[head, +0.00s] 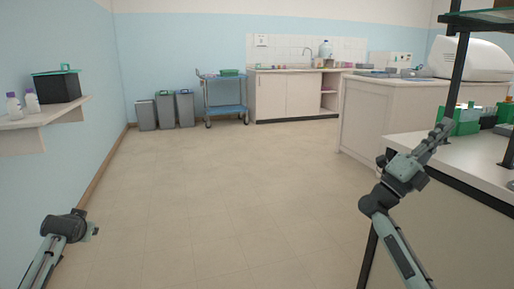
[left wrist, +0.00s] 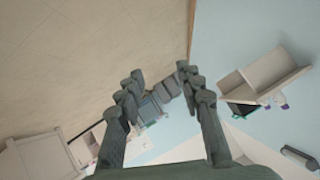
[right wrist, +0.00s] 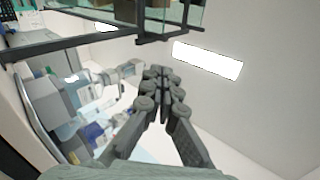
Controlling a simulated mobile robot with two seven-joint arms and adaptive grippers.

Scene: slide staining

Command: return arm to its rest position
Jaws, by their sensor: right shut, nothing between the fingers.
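My right arm comes in from the lower right of the head view. Its gripper (head: 443,128) points up beside the white counter (head: 470,160) at the right. In the right wrist view the fingers of the right gripper (right wrist: 160,72) meet at their tips, with nothing between them. My left arm shows at the lower left of the head view, with its gripper mostly hidden behind the wrist. In the left wrist view the fingers of the left gripper (left wrist: 160,74) stand apart and hold nothing.
A green rack (head: 463,120) stands on the right counter, close to the right gripper. A black post and shelf rise there too. A wall shelf (head: 45,116) with bottles and a black box is at the left. The middle floor (head: 225,185) is clear.

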